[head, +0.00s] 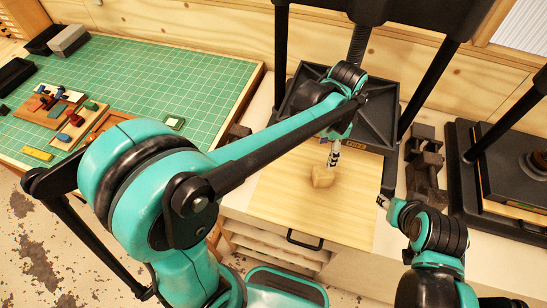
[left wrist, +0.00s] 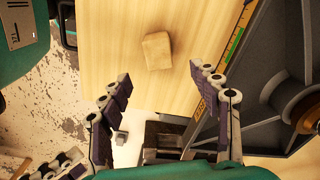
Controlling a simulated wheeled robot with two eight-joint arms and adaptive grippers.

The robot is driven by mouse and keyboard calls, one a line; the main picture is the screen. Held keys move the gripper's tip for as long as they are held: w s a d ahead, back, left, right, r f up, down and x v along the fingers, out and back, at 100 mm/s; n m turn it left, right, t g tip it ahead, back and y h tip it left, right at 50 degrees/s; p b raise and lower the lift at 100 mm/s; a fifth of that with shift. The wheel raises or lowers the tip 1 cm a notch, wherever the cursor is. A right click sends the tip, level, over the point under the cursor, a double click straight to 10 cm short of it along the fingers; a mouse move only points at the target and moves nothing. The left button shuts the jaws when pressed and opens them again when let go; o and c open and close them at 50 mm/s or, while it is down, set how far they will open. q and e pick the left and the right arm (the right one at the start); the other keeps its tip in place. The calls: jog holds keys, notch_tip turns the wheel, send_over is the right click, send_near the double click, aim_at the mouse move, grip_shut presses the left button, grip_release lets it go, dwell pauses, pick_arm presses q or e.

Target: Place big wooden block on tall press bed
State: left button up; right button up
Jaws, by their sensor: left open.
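The wooden block (head: 323,176), a pale tan piece, rests on the light wooden board (head: 290,205) in front of and below the tall press's dark plate (head: 375,118). It also shows in the left wrist view (left wrist: 157,50). My left gripper (head: 334,153) is right above the block. In the left wrist view my left gripper (left wrist: 161,70) has its fingers spread wide with nothing between them; the block lies beyond the fingertips, apart from them. My right gripper (head: 383,201) is by the board's right edge, and its fingers are too small to read.
A green cutting mat (head: 190,75) with trays and small coloured pieces lies at the left. A second, lower press (head: 505,165) stands at the right. Dark metal parts (head: 424,165) sit between the presses. The board's front is clear.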

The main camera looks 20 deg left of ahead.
pick_arm(q)
jog(key=s+a+r+n+t, duration=0.1)
jog(key=s+a+n+t, duration=0.2)
jog(key=s+a+n, duration=0.3)
jog(key=s+a+r+n+t, duration=0.1)
jog(key=s+a+n+t, duration=0.3)
jog(key=a, duration=0.7)
jog(key=s+n, duration=0.2)
jog(key=n, duration=0.1)
pick_arm(e)
jog(key=shift+s, duration=0.1)
pick_arm(q)
jog(key=shift+f, duration=0.1)
